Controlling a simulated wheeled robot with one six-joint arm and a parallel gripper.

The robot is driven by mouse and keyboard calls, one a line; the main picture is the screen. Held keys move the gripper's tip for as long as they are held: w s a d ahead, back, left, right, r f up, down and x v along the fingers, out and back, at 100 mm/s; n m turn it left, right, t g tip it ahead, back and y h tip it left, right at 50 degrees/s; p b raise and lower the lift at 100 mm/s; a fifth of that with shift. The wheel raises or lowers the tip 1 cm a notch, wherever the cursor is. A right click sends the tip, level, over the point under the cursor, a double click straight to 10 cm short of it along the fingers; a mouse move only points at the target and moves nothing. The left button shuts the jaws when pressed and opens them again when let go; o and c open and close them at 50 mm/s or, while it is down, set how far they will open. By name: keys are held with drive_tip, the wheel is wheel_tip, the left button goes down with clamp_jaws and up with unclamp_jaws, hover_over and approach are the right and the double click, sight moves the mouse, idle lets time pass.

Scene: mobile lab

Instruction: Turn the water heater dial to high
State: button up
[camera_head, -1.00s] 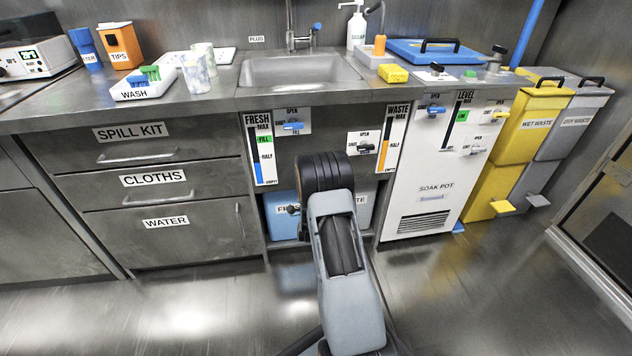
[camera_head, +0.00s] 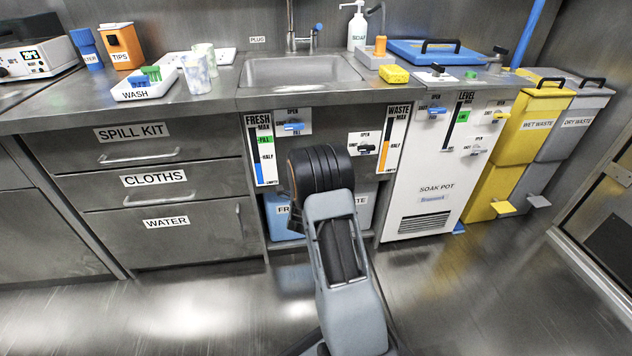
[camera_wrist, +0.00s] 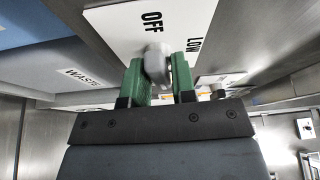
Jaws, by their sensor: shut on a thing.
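The water heater dial (camera_wrist: 155,62) is a light grey knob on a white plate (camera_wrist: 115,22). The plate shows the words OFF and LOW in the wrist view; no HIGH mark is in sight there. My gripper (camera_wrist: 160,75) has two green fingers, one on each side of the knob, shut on it. The knob's pointing direction is hard to tell, as the fingers cover part of it. In the head view my arm hides the gripper and the dial.
Above my arm are the sink (camera_head: 300,72) and the counter (camera_head: 215,95). A box marked WASTE (camera_wrist: 70,100) is near the gripper at left. The floor in front is clear.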

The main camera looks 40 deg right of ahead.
drive_tip(key=shift+m, duration=0.5)
drive_tip(key=o, duration=0.8)
drive_tip(key=p+v, duration=0.1)
drive_tip(key=v, duration=0.6)
drive_tip(key=p+v, duration=0.2)
drive_tip(key=v, duration=0.4)
drive_tip(key=shift+s+a+r, duration=0.2)
drive_tip(key=shift+a+r, duration=0.1)
